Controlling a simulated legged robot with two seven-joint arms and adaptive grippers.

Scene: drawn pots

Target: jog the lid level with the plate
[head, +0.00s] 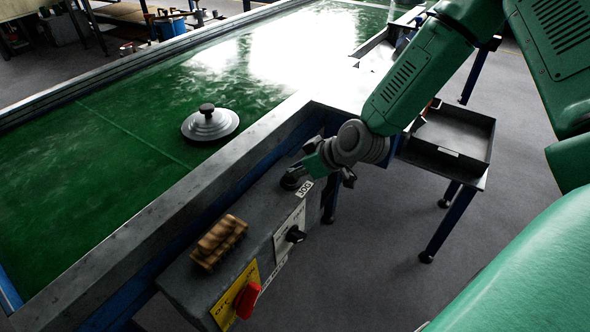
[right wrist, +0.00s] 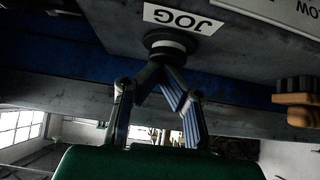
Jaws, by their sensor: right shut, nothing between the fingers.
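The lid (head: 210,125), round and grey with a black knob, sits on the green belt (head: 120,95) to the right of a thin line across it. I cannot pick out a plate for certain. My right gripper (head: 303,174) is at the black JOG button (head: 293,181) on the grey control box (head: 188,284). In the right wrist view its fingers (right wrist: 170,72) are shut and empty, with their tips at the button (right wrist: 171,43). Whether they press it I cannot tell. My left gripper is not in view.
A metal rail (head: 190,188) edges the belt. A dark tray (head: 453,138) stands on blue legs at right. The belt around the lid is clear.

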